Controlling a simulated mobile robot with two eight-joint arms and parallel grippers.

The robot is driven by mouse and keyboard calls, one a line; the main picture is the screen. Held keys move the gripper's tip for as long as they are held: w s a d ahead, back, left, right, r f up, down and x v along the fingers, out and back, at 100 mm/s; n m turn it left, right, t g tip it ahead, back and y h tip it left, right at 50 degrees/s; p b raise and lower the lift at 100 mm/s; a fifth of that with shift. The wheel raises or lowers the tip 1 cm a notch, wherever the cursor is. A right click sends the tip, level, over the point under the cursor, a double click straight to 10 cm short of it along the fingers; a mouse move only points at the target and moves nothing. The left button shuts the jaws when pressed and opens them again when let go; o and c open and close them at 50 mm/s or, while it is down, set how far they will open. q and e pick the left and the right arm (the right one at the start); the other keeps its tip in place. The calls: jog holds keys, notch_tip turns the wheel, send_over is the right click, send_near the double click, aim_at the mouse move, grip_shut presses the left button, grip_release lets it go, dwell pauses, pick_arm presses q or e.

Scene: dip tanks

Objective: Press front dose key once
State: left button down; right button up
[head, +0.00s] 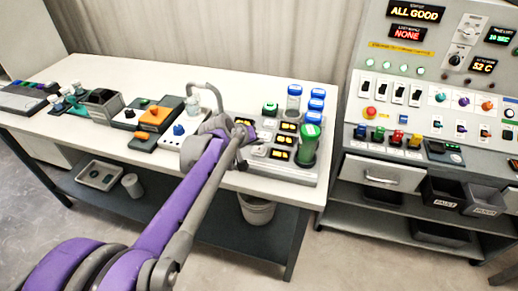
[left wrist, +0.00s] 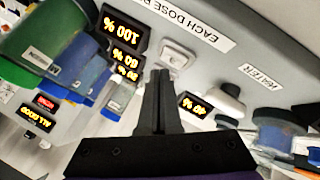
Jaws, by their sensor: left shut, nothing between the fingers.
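The dosing station (head: 300,172) stands at the right end of the white table in the head view, with amber percent displays and pale keys. My left gripper (head: 243,164) is over its left front part. In the left wrist view my left gripper (left wrist: 160,73) is shut and empty, its tips close to a pale grey dose key (left wrist: 179,57) beside the displays. I cannot tell whether the tips touch the panel, or which key is the front one. My right gripper is not in view.
A green-capped bottle (head: 308,145) and several blue-capped bottles (head: 316,105) stand close right of the gripper. A curved grey tap (head: 203,88) is behind my arm. A control console (head: 425,120) stands at the right. The table's middle front is partly clear.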

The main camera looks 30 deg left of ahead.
aim_at(258, 152)
pick_arm(q)
jog(key=shift+f, duration=0.1)
dwell(0.4)
jog(key=shift+f, duration=0.35)
jog(key=shift+f+b, duration=0.4)
jog(key=shift+f, duration=0.1)
dwell(0.6)
jog(key=shift+r, duration=0.1)
jog(key=shift+r+p, duration=0.8)
notch_tip(258, 152, up, 5)
jog(key=p, duration=0.4)
jog(key=shift+r, duration=0.1)
dwell(0.8)
